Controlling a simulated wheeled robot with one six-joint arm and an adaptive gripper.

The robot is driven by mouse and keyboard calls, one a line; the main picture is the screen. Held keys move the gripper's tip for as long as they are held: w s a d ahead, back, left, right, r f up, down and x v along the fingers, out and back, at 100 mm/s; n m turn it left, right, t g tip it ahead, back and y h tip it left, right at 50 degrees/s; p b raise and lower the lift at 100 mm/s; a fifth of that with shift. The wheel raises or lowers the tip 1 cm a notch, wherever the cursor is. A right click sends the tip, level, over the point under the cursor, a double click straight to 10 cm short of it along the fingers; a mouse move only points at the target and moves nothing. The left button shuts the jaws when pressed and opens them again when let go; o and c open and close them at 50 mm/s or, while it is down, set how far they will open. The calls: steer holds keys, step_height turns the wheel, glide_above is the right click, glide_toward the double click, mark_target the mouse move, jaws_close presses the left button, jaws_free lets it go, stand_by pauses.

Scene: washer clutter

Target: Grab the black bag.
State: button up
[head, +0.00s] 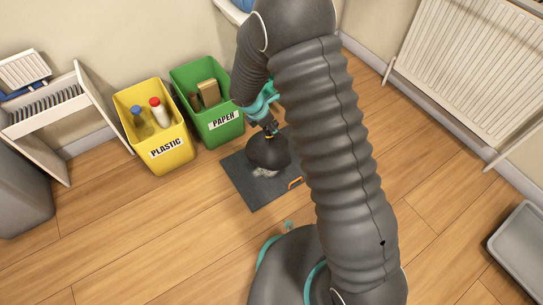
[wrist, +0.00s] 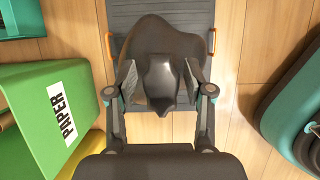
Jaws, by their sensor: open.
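The black bag (head: 267,154) sits on a dark grey mat (head: 248,192) on the wooden floor. In the wrist view the bag (wrist: 160,36) is a dark, rounded shape with its gathered top rising toward the camera. My gripper (head: 270,133) is right above the bag in the head view. In the wrist view my gripper (wrist: 160,78) is open, with one finger on each side of the bag's top. I cannot tell whether the fingers touch it. My arm hides part of the mat's right side in the head view.
A green PAPER bin (head: 209,98) stands close behind the mat, and a yellow PLASTIC bin (head: 156,124) is left of it. A white rack (head: 45,110) is farther left. A radiator (head: 475,65) and grey tray (head: 520,248) are at the right. Floor in front is clear.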

jaws_close()
steer(key=shift+r, duration=0.15)
